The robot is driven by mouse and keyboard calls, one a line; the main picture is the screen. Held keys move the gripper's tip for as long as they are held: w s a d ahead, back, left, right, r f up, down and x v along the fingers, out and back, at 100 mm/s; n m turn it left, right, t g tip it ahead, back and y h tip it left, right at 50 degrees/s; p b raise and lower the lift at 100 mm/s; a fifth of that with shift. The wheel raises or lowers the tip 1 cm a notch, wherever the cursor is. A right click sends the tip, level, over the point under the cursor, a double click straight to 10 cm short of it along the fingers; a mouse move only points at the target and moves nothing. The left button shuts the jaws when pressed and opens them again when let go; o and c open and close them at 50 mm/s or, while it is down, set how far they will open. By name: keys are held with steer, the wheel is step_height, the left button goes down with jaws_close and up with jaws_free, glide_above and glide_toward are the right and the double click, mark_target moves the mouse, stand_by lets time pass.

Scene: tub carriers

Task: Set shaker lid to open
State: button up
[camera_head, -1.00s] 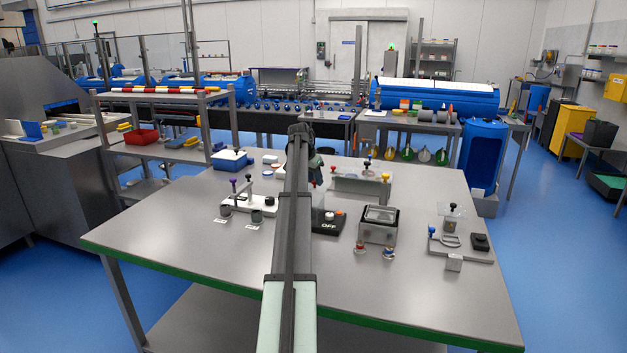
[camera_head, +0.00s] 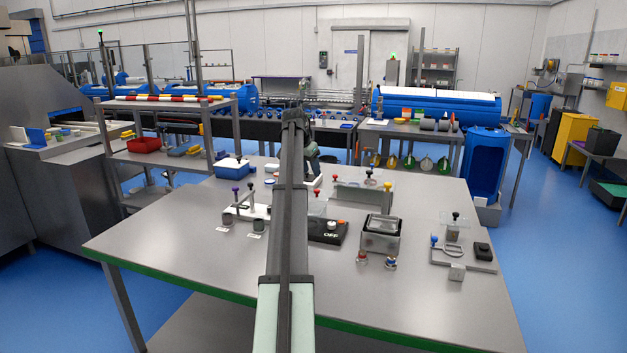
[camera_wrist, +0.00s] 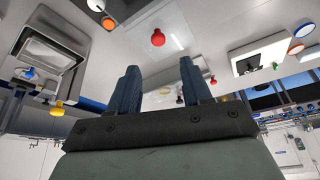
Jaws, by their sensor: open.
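My gripper (camera_wrist: 160,90) shows two dark blue fingers standing apart with nothing between them. In the head view my arm reaches over the table, and its far end hides the fingers. A clear panel with a red knob (camera_wrist: 158,38) shows beyond the fingertips in the wrist view, apart from them. In the head view this panel (camera_head: 317,206) is partly behind my arm, beside a black box marked OFF (camera_head: 329,237). I cannot tell for sure whether this panel is the shaker lid, nor how far it is open.
A grey box with a framed top (camera_head: 381,242) stands right of the OFF box. A plate with a blue knob and a handle (camera_head: 463,262) lies at the right. A white stand with small cups (camera_head: 247,212) is at the left.

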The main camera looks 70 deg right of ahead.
steer(key=shift+v, duration=2.25)
